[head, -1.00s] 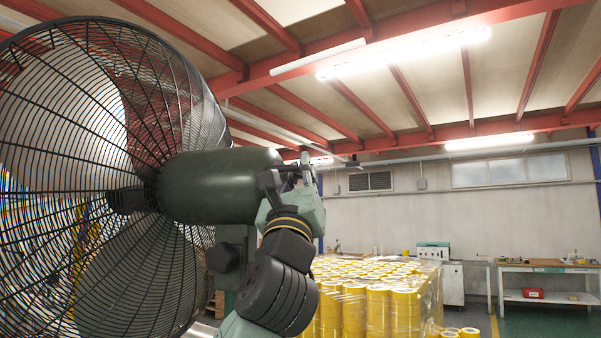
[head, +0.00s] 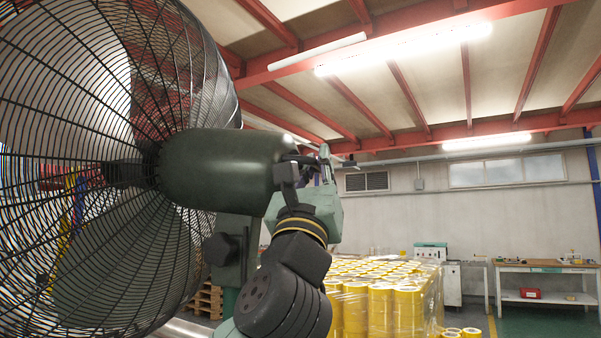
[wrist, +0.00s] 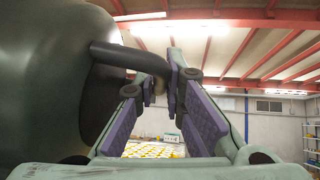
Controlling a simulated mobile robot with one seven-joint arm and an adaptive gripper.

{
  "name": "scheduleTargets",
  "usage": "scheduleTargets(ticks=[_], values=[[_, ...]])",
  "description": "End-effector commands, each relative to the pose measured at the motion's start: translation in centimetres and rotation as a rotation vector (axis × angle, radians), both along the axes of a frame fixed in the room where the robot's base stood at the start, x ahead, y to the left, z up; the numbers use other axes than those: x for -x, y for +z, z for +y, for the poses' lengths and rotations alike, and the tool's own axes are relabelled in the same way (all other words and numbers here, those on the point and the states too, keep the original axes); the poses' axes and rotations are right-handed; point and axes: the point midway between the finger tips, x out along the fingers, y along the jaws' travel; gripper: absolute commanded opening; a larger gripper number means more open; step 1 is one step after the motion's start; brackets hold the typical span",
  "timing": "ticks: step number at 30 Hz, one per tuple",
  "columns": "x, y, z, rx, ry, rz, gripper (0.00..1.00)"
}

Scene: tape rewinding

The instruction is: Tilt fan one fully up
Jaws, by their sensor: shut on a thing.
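The fan's large black wire cage (head: 60,110) fills the left of the head view, partly cut off by the frame. Its dark green motor housing (head: 215,170) sticks out to the right, above an upright mount with a dark knob (head: 222,249). My gripper (head: 312,165) is at the rear end of the housing in the head view. In the wrist view, a dark bent handle (wrist: 115,55) comes out of the housing (wrist: 45,80) and passes between the purple-padded fingers of my gripper (wrist: 160,82), which are shut on it. The handle's end is partly hidden.
Wrapped yellow tape rolls (head: 375,300) stand in a block behind my arm. A workbench (head: 545,280) is at the far right. A wooden pallet (head: 205,300) shows behind the fan mount. The space right of my gripper is clear.

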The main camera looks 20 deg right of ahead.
Motion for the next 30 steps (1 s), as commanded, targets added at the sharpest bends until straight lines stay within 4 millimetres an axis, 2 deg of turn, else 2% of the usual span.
scheduleTargets(ticks=[1,3,14,15,23,30], values=[[0.77,-1.55,-0.56,-0.015,0.004,-0.007,0.00],[0.86,-2.01,-0.90,-0.012,0.004,-0.002,0.00],[0.85,-2.00,-1.09,-0.008,0.004,0.003,0.00],[0.85,-2.00,-1.08,-0.007,0.004,0.002,0.11],[0.89,-1.98,-1.10,-0.007,0.002,0.002,0.29],[0.91,-1.97,-1.12,-0.008,0.002,0.001,0.31]])
